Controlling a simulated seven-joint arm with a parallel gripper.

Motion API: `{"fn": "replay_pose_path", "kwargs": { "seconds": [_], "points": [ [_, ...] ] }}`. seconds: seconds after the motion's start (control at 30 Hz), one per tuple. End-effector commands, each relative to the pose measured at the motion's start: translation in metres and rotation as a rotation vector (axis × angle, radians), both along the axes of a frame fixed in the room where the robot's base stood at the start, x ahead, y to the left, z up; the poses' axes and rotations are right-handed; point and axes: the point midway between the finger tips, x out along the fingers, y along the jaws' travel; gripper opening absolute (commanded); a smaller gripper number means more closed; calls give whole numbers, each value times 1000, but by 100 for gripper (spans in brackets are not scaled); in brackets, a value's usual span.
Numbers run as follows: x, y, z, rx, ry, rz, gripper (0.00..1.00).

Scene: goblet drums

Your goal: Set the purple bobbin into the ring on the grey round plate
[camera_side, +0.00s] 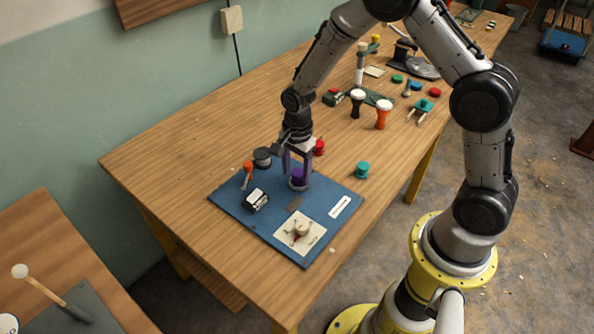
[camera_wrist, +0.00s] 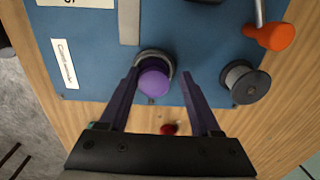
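The purple bobbin (camera_side: 298,175) stands upright on the blue mat, between the fingers of my gripper (camera_side: 297,172). In the wrist view the bobbin (camera_wrist: 154,83) shows its round purple top. A pale grey ring (camera_wrist: 151,54) shows around its far side, and a grey rim (camera_side: 298,187) shows at its foot in the side view. The bobbin appears within the ring, but how deep it sits I cannot tell. The fingers of my gripper (camera_wrist: 160,76) are spread, with a clear gap on the bobbin's right and little or none on its left. The grey plate is mostly hidden.
A grey spool (camera_wrist: 245,82) and an orange-handled tool (camera_wrist: 272,37) stand close by on the blue mat (camera_side: 240,212). A black-and-white box (camera_side: 256,199) is nearby. A red bobbin (camera_side: 319,147) and a teal bobbin (camera_side: 362,170) stand on the wooden table. Goblet drums (camera_side: 383,113) are farther back.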

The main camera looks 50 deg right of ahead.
Motion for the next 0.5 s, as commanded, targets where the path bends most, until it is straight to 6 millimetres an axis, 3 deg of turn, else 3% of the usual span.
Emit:
{"fn": "replay_pose_path", "kwargs": {
  "seconds": [0.03, 0.27, 0.37, 0.5],
  "points": [
    [-14, 0, -12, 0, 42, 0, 73],
    [-14, 0, -9, 0, 43, 0, 73],
    [-14, 0, 0, 0, 42, 0, 73],
    [-11, 0, 27, 0, 32, 0, 73]
  ]
}}
